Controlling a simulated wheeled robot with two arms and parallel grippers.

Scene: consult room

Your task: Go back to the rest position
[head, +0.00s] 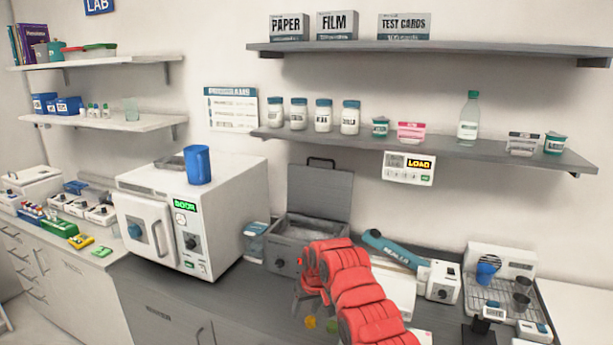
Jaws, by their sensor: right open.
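My right arm, in red segments, comes in from the bottom of the head view. My right gripper (306,300) is over the dark counter, in front of the open metal box. It is partly hidden by the arm's own red links. Its jaws are open and I see nothing held between them. My left gripper is not in view.
The open metal box (283,262) with raised lid stands behind the right gripper. A white oven (190,215) with a blue cup (197,165) on top is to the left. A sealer (395,250) and a drip-tray machine (500,272) are to the right. Shelves (430,46) hang above.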

